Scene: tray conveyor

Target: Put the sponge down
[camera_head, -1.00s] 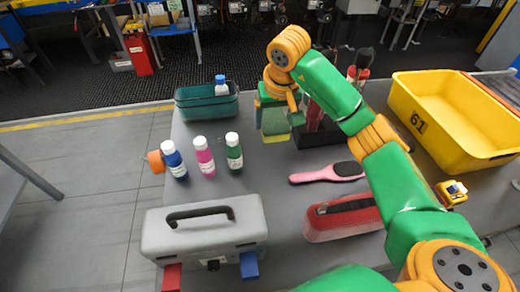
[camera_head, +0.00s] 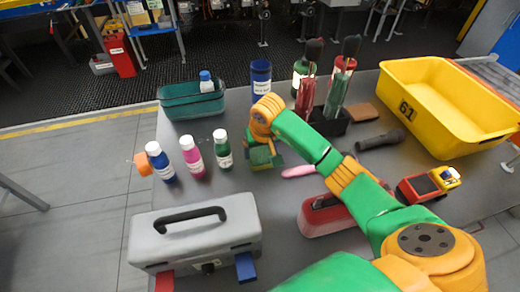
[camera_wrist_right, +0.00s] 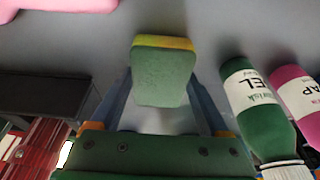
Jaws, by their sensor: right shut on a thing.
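The sponge (camera_wrist_right: 163,75), green with a yellow layer, is held between the fingers of my right gripper (camera_wrist_right: 165,95) in the right wrist view. In the head view my right gripper (camera_head: 266,158) is low over the table, just right of the green bottle (camera_head: 222,149). The sponge is small and partly hidden there; I cannot tell whether it touches the table. In the wrist view the green bottle (camera_wrist_right: 252,105) is close to the right finger. My left gripper is not in view.
A pink bottle (camera_head: 192,157) and a blue bottle (camera_head: 161,163) stand left of the green one. A grey toolbox (camera_head: 195,236) is in front, a teal bin (camera_head: 194,102) behind. A pink brush handle (camera_head: 298,171), black holder (camera_head: 330,124) and yellow crate (camera_head: 440,105) are to the right.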

